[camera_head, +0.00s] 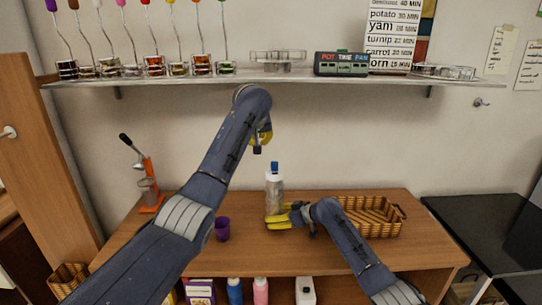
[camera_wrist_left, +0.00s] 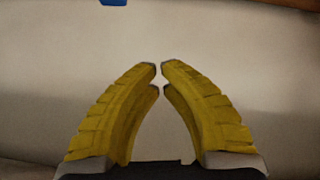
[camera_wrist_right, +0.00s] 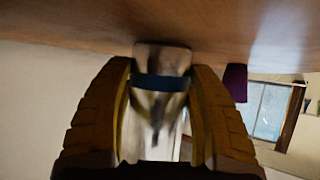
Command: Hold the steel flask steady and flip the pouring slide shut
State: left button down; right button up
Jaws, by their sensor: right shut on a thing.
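The steel flask (camera_head: 274,196) stands upright on the wooden table, with a white top and a blue pouring slide (camera_head: 274,167) sticking up from it. My right gripper (camera_head: 275,220) is shut around the flask's lower body; in the right wrist view the flask (camera_wrist_right: 155,115) sits between both yellow fingers. My left gripper (camera_head: 260,142) is in the air above and slightly left of the flask's top, apart from it. In the left wrist view its fingertips (camera_wrist_left: 159,70) nearly meet, with nothing between them. A blue bit shows at that view's top edge, too cropped to identify surely.
A purple cup (camera_head: 222,229) stands left of the flask, and a wicker basket (camera_head: 385,229) to the right, behind my right arm. An orange press (camera_head: 150,180) is at the table's left. A wall shelf (camera_head: 270,81) with ladles and a timer runs above.

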pick_arm(q)
notch_tip(320, 180, up, 2)
jog(key=m, duration=0.2)
send_over(274, 165)
jog(key=w, duration=0.1)
jog(key=shift+a+g+y, duration=0.3)
jog(key=shift+a, duration=0.15)
jog(key=shift+w, duration=0.15)
jog(key=x, duration=0.9)
jog(key=shift+w+f, duration=0.15)
jog(key=shift+f, duration=0.2)
jog(key=shift+s+d, duration=0.1)
jog(key=shift+s, duration=0.15)
jog(key=shift+s, duration=1.6)
jog(key=shift+s, duration=0.1)
